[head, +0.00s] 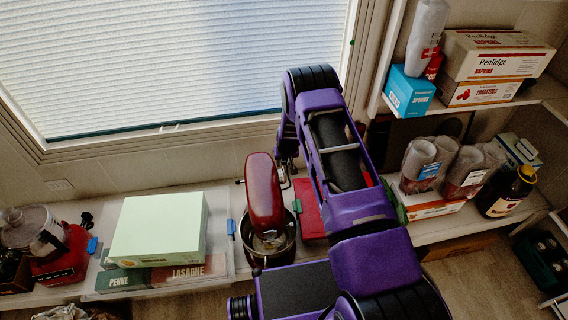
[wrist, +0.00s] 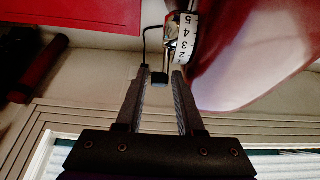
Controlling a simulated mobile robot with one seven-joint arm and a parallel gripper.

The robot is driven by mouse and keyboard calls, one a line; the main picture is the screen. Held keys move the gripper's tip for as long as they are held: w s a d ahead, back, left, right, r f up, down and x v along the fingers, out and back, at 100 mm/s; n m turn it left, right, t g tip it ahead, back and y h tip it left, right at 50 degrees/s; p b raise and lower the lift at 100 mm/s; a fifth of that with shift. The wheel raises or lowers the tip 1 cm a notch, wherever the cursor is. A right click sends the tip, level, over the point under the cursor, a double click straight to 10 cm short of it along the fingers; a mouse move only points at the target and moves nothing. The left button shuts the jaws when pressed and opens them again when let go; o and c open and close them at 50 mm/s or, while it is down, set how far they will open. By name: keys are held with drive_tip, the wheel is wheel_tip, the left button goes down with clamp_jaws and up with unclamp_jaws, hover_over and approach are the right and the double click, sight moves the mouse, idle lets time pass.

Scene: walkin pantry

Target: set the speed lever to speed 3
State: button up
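The red stand mixer (head: 263,190) stands on the counter below the window, its head above a metal bowl (head: 282,250). In the wrist view its red body (wrist: 245,50) fills the right side. A white speed dial (wrist: 187,38) shows the numbers 2 to 5. Beside it a thin dark lever (wrist: 146,42) bends down; a small black knob (wrist: 159,78) shows near my fingertips. My gripper (wrist: 160,72) is open, with the knob between its fingertips; contact cannot be told. In the head view my gripper (head: 286,152) is behind the mixer, partly hidden by my arm. The lever's exact setting is unclear.
A pale green box (head: 158,225) and a red food processor (head: 62,255) stand left of the mixer. A red flat item (head: 309,208) lies right of it. Stacked cups (head: 420,160) and a dark bottle (head: 507,190) stand farther right. The window (head: 190,60) is behind.

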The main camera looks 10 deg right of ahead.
drive_tip(key=shift+w+f, duration=0.15)
drive_tip(key=shift+f, duration=0.2)
drive_tip(key=shift+c, duration=0.4)
clamp_jaws()
